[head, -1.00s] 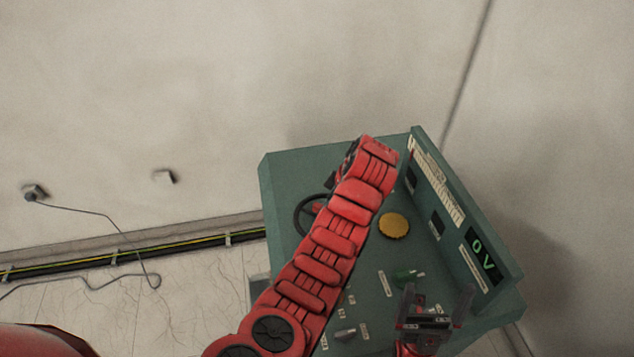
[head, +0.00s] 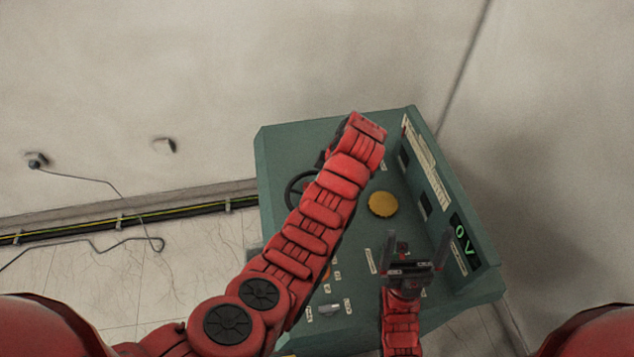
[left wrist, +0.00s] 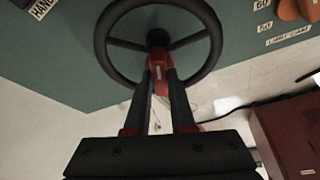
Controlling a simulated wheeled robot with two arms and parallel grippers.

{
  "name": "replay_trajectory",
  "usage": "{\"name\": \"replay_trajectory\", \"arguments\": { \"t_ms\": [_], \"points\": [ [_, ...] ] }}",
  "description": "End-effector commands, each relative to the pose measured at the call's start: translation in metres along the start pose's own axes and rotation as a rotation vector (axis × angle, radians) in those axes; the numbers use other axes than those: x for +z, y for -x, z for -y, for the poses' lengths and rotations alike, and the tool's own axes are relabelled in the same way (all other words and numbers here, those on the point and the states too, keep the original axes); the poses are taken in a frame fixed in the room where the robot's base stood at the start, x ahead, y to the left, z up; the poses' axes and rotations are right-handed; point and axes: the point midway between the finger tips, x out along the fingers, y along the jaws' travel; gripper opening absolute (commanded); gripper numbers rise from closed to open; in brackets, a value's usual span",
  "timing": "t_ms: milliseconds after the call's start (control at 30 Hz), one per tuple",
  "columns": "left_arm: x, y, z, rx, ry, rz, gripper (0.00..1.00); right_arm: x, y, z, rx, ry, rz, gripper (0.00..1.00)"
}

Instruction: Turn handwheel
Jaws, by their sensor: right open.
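The dark handwheel (head: 297,188) is on the green console's sloping top, partly covered by my left arm. In the left wrist view the handwheel (left wrist: 212,62) shows its round rim, hub and spokes. My left gripper (left wrist: 160,75) has its two dark fingers at the near rim, with a red part (left wrist: 160,84) showing between them; whether they press on it I cannot tell. In the head view the left fingertips are hidden. My right gripper (head: 418,248) is open, fingers apart and empty, over the console's lower right part.
The green console (head: 285,145) also has a yellow round button (head: 382,204), a grey knob (head: 328,310) and a raised side panel whose display (head: 465,240) reads 0 V. Cables (head: 170,212) run along the wall at left.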

Motion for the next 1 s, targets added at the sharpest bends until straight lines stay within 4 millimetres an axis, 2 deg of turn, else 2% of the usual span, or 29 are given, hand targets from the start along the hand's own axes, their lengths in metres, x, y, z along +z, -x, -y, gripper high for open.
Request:
{"name": "replay_trajectory", "arguments": {
  "t_ms": [33,167,200,533,667,833,900,1000],
  "points": [
    [0.0,0.0,0.0,0.0,0.0,0.0,0.26,0.0,0.0,0.0,0.0,0.0,0.0,1.0],
    [0.0,0.0,0.0,0.0,-0.001,0.0,0.49,0.0,0.0,0.0,0.0,0.0,0.0,1.0],
    [0.0,0.0,0.0,0.0,-0.001,0.0,0.53,0.0,0.0,0.0,0.0,0.0,0.0,1.0],
    [-0.001,0.005,0.0,0.0,-0.001,0.0,0.53,-0.001,-0.004,0.0,0.0,0.0,0.0,1.0],
    [-0.002,0.026,0.0,0.001,-0.002,-0.001,0.53,-0.004,-0.021,-0.001,0.0,0.0,0.0,1.0],
    [-0.003,0.072,0.0,0.002,-0.004,-0.001,0.53,-0.009,-0.055,-0.003,0.0,0.0,0.0,1.0],
    [0.001,0.077,0.0,0.003,-0.005,-0.003,0.53,-0.009,-0.051,-0.003,0.0,0.0,0.0,1.0],
    [0.0,0.095,0.0,0.002,-0.002,0.0,0.53,-0.009,-0.056,-0.003,0.0,0.0,0.0,1.0]
  ]
}}
